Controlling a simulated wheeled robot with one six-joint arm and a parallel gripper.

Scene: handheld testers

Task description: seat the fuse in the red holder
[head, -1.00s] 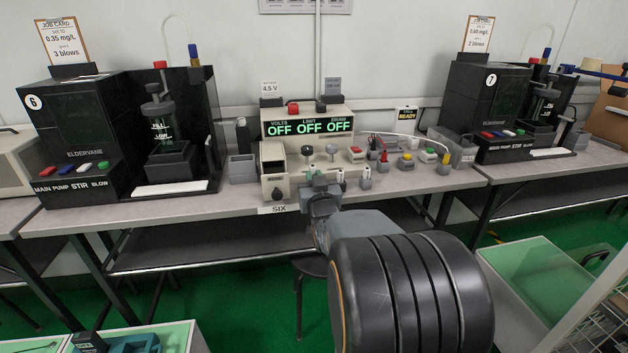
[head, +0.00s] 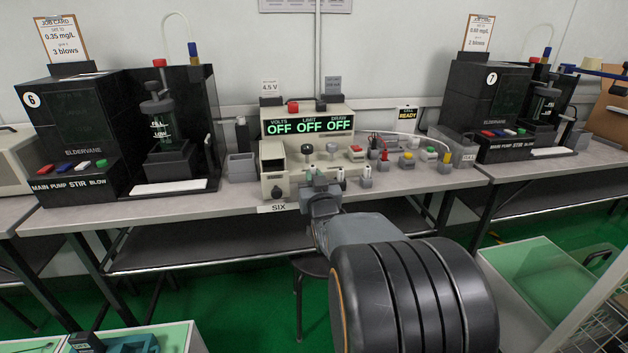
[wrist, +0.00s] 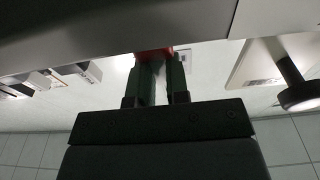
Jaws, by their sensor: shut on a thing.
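My gripper (head: 316,174) is low in front of the beige meter box (head: 342,118) at the bench's front edge. In the wrist view, its two dark green fingers (wrist: 161,68) are shut on a small red piece (wrist: 153,53) at their tips. Most of that piece is hidden, so I cannot tell whether it is the fuse. A small block with a red top (head: 384,157) stands right of the gripper on the bench. I cannot tell whether it is the red holder. No fuse can be made out clearly.
Small grey blocks with yellow (head: 407,157) and green (head: 429,152) tops stand to the right, near a grey bin (head: 462,152). Tester six (head: 75,130) stands left and tester seven (head: 487,105) right. The bench front (head: 150,215) left of the gripper is clear.

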